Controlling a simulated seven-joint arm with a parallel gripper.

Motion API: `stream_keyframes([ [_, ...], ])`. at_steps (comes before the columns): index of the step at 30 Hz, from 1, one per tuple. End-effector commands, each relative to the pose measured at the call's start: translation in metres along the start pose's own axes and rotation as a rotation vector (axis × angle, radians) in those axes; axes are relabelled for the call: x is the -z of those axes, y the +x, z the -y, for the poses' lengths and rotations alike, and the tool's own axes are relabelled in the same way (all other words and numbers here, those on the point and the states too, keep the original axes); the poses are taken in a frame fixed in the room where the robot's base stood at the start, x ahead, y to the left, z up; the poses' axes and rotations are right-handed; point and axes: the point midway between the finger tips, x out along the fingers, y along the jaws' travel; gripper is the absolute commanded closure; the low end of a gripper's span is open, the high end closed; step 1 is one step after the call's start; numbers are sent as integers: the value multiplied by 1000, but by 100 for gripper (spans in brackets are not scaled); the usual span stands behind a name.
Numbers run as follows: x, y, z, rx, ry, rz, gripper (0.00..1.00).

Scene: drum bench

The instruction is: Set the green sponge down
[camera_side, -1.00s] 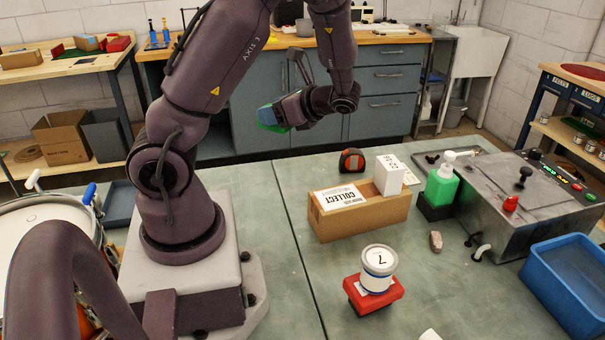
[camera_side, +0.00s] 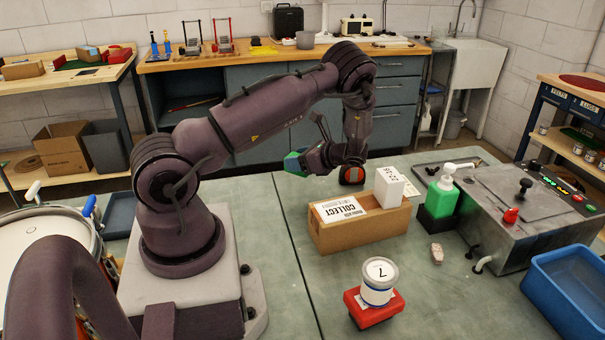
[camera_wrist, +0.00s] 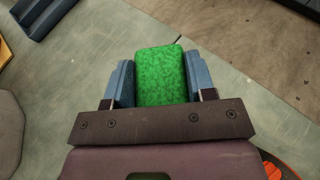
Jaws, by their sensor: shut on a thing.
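The green sponge (camera_wrist: 161,75) is between the two blue fingers of my gripper (camera_wrist: 160,82) in the wrist view, with both fingers against its sides. In the side view, my gripper (camera_side: 297,163) is above the bench (camera_side: 254,217), left of the wooden COLLECT box. The sponge there shows as a small green patch (camera_side: 291,165), partly hidden by the fingers. It is held clear of the bench top.
The wooden COLLECT box (camera_side: 362,235) holds a white carton (camera_side: 389,187). A white tin (camera_side: 379,282) stands on a red block (camera_side: 373,314). A green pump bottle (camera_side: 441,196) stands right. Bench around the seam left of the box is clear.

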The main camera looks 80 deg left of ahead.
Motion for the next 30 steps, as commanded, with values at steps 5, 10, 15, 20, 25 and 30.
stream_keyframes([
  [5,17,9,15,-1,-1,1,72],
  [10,26,15,23,-1,0,0,72],
  [15,48,23,23,0,1,1,72],
  [20,52,25,23,0,0,0,72],
  [25,52,25,23,1,-1,0,72],
  [30,54,25,23,1,-1,0,31],
])
